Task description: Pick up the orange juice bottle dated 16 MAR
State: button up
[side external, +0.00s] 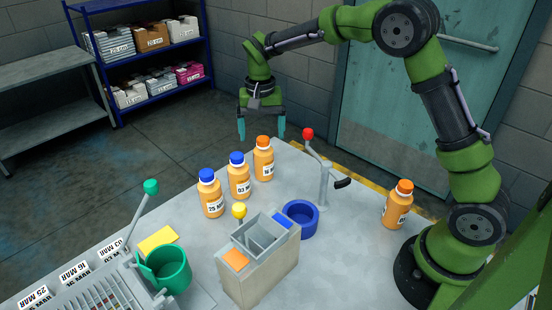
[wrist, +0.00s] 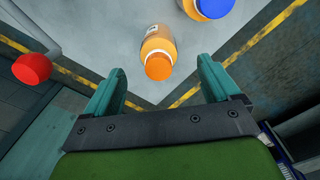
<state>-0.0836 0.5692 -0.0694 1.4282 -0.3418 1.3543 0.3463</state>
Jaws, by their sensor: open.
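The orange juice bottle (side external: 263,165) with an orange cap stands upright at the table's far edge, its small label seeming to read 16 M. In the wrist view this bottle (wrist: 157,40) shows cap-first, between and beyond my fingertips. My gripper (side external: 261,130) points down, open and empty, above and behind that bottle, apart from it. Its two teal fingers also show in the wrist view (wrist: 160,78). Two blue-capped bottles stand to its left in the side view, a nearer one (side external: 211,200) labelled 25 MAR and a middle one (side external: 239,182) seemingly 03 MAR.
Another orange-capped bottle (side external: 396,211) stands at the right. A red-knobbed lever (side external: 323,180), which shows its knob in the wrist view (wrist: 32,68), stands right of the row. A blue ring (side external: 301,221), divided bin (side external: 255,275) and green cup (side external: 172,273) are nearer.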

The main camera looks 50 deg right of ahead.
aim_at(264, 152)
jog(key=f, duration=0.7)
jog(key=shift+d+f, duration=0.15)
jog(key=shift+d, duration=0.05)
jog(key=shift+c, duration=0.3)
